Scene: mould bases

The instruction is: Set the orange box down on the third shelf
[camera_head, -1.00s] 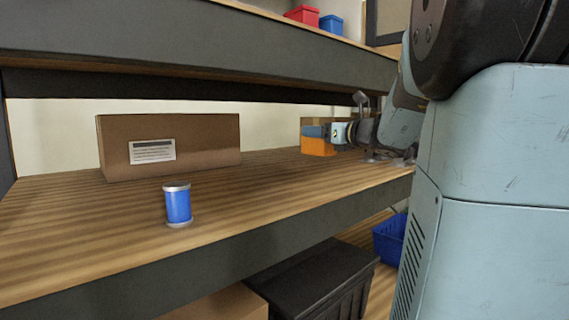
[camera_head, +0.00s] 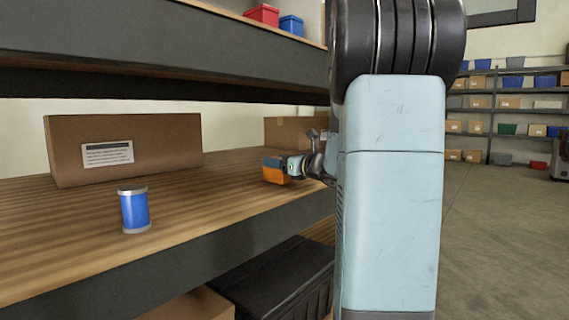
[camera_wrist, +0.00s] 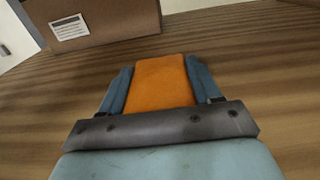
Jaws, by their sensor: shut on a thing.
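The orange box (camera_head: 274,174) is between the fingers of my gripper (camera_head: 283,167), at the right part of the wooden shelf (camera_head: 185,212) in the head view. In the wrist view, the orange box (camera_wrist: 161,82) fills the space between the two blue fingers of my gripper (camera_wrist: 160,84), which is shut on it. Wooden shelf surface (camera_wrist: 270,60) lies around and beyond it. I cannot tell whether the box touches the shelf. My arm hides the shelf's right end.
A large cardboard box (camera_head: 150,165) with a label stands at the back left. A blue can (camera_head: 134,210) stands near the front edge. Another carton (camera_head: 290,130) is behind my gripper. A dark upper shelf beam (camera_head: 170,50) hangs above. Shelf between can and gripper is clear.

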